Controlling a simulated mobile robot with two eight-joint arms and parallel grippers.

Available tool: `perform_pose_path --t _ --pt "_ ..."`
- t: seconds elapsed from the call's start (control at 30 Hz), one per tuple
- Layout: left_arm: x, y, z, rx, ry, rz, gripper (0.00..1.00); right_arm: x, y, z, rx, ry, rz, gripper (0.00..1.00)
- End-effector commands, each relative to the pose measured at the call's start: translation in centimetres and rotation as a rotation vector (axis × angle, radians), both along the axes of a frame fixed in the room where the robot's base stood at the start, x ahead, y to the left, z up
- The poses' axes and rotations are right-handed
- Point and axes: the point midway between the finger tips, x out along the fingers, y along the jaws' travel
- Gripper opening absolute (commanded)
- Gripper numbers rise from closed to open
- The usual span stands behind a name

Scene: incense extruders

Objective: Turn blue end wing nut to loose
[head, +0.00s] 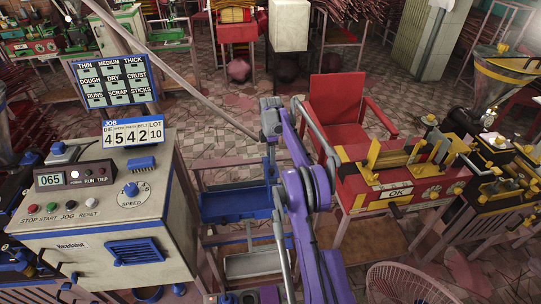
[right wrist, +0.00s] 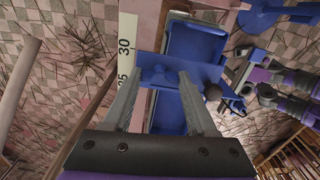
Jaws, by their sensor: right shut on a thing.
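In the right wrist view, my right gripper (right wrist: 162,76) has its two grey fingers on either side of the blue wing nut (right wrist: 160,77). It is shut on the nut, with the fingers held apart by its width. The nut sits at a blue end plate (right wrist: 205,72); its thread and turn are not clear. In the head view, my purple right arm fills the middle, and I cannot make out the nut there. My left gripper is not in view.
A white scale marked 25 and 30 (right wrist: 126,45) stands beside the fingers. In the head view, a control cabinet (head: 100,215) stands at left, a blue tray (head: 235,206) low behind my arm, and a red chair (head: 338,105) and red-yellow OK bench (head: 395,180) at right.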

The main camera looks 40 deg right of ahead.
Motion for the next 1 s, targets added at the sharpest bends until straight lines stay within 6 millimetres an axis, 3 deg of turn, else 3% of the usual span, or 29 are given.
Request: perform_pose_path --t 0.6,1.0 --pt "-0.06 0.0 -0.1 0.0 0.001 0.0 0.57 0.02 -0.03 0.05 0.0 -0.001 0.581 0.02" --pt "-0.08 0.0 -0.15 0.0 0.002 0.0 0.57 0.03 -0.03 0.07 0.0 -0.001 0.859 0.02"
